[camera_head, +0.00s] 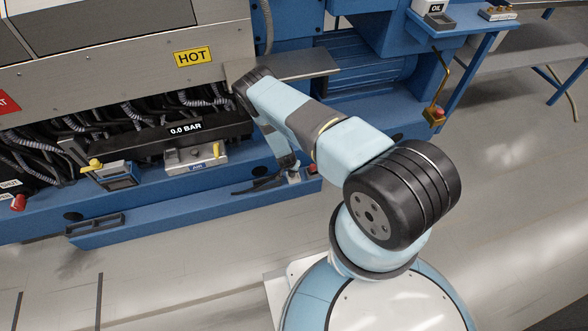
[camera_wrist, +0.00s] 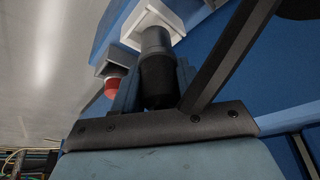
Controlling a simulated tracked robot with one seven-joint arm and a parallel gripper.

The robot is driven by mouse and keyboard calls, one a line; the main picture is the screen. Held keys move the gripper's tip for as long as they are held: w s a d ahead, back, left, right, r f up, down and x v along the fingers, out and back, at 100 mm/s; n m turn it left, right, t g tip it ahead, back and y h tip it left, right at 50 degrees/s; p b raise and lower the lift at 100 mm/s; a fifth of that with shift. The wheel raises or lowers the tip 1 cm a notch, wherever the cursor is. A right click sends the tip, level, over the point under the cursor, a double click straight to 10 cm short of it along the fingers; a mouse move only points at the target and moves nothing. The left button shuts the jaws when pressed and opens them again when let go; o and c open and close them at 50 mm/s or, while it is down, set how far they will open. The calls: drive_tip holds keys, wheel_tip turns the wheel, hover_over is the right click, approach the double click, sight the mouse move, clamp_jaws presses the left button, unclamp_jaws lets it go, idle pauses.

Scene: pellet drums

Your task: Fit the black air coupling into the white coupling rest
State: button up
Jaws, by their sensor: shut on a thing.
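The black air coupling (camera_wrist: 157,78) is between the fingers of my gripper (camera_wrist: 156,88) in the wrist view, and my gripper is shut on it. The coupling's greyer far end overlaps the white coupling rest (camera_wrist: 143,20) at the top of that view. I cannot tell how deep it sits in the rest or whether it only lies in front of it. In the head view a small white piece, apparently the rest (camera_head: 294,178), shows at the blue machine's lower ledge, below my forearm. The coupling cannot be made out there.
A red-capped part (camera_wrist: 113,88) is left of the coupling in the wrist view. In the head view, the blue ledge (camera_head: 190,213), a "0.0 BAR" bar (camera_head: 185,140), an AIR block (camera_head: 196,157) and dark hoses lie left of my arm. Floor in front is clear.

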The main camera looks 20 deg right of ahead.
drive_tip(key=shift+w+d+f, duration=0.15)
drive_tip(key=shift+d+f, duration=0.1)
wheel_tip(320, 180, down, 2)
drive_tip(key=shift+w, duration=0.15)
drive_tip(key=shift+d+f, duration=0.25)
drive_tip(key=shift+f, duration=0.4)
drive_tip(key=o, duration=1.1)
drive_tip(key=shift+o, duration=0.2)
drive_tip(key=v, duration=1.2)
